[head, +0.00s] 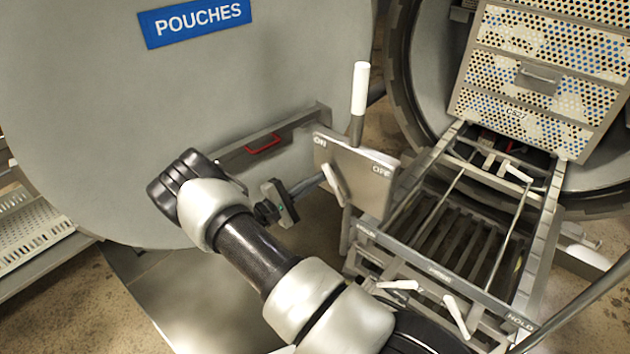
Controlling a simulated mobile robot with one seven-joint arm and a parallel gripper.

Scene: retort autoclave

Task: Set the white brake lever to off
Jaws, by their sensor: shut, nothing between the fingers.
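A lever with a white grip (360,88) and grey shaft stands nearly upright at a tilted grey plate (367,177). The plate is marked ON at its left end and OFF at its right end. The shaft meets the plate's top edge between the two marks, nearer the middle than either end. A short pale handle (335,185) shows at the plate's lower left. My gripper (318,181) is shut and empty, its fingers pointing at the plate's lower left, below the white grip. Whether the fingertips touch the plate or handle cannot be told. My arm hides part of the wrist.
A large round grey door (90,120) with a blue POUCHES sign (195,22) fills the left. A trolley frame (440,275) with small white levers (457,315) stands at right. A perforated basket (545,60) sits in the vessel opening. A white rack (35,235) is far left.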

